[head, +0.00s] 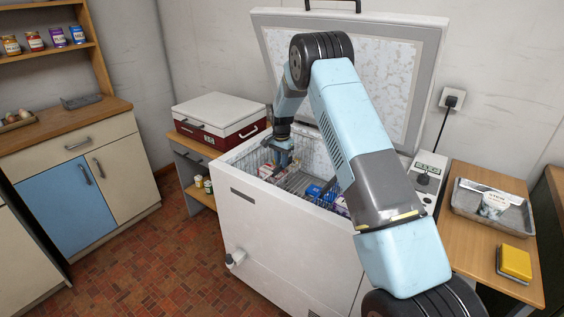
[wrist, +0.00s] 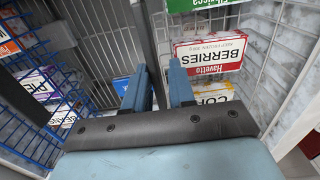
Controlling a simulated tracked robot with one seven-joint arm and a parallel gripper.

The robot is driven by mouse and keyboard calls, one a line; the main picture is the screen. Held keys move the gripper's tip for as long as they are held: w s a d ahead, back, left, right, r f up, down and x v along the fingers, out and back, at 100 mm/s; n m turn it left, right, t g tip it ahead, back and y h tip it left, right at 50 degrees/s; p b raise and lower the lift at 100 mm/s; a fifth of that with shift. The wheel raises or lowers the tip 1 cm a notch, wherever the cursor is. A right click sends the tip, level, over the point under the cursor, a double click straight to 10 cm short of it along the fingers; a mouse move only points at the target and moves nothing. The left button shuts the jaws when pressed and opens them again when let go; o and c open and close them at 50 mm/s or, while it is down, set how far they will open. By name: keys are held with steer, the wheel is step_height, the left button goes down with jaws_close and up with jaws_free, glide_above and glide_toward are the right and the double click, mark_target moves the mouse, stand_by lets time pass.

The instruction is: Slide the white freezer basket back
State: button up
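My gripper (head: 281,158) points down into the open white chest freezer (head: 290,240), at its left end. In the wrist view its two blue fingers (wrist: 160,85) stand a small gap apart. A grey bar (wrist: 146,35) runs between them in the picture; I cannot tell whether they grip it. A white wire basket (wrist: 90,18) lies under the fingers and holds a red-and-white BERRIES box (wrist: 208,52) and other cartons. Its wires also show in the head view (head: 298,182). A blue wire basket (wrist: 42,62) with boxes is at the left in the wrist view.
The freezer lid (head: 425,75) stands open behind my arm. Frosted inner walls (wrist: 295,100) border the baskets. A red-and-white cool box (head: 215,118) sits on a side table at left. A tray (head: 495,208) and yellow sponge (head: 515,262) lie on the right table.

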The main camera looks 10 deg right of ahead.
step_height(320, 180, up, 14)
steer(key=shift+f, duration=0.2)
stand_by(0.6)
steer(key=s+d+r+n+t, duration=0.1)
steer(key=s+d+r+n, duration=0.15)
steer(key=s+r, duration=0.9)
steer(key=s+d+r+n+t, duration=0.2)
steer(key=s+d+r, duration=0.2)
steer(key=s+r, duration=0.8)
steer(key=s+d+n+t, duration=0.1)
steer(key=s+d+n, duration=0.1)
steer(key=s, duration=1.3)
steer(key=s+d+n+t, duration=0.1)
steer(key=s+n, duration=0.1)
steer(key=s, duration=1.3)
steer(key=shift+d+r+t, duration=0.3)
steer(key=shift+d+r, duration=0.05)
steer(key=shift+d, duration=0.05)
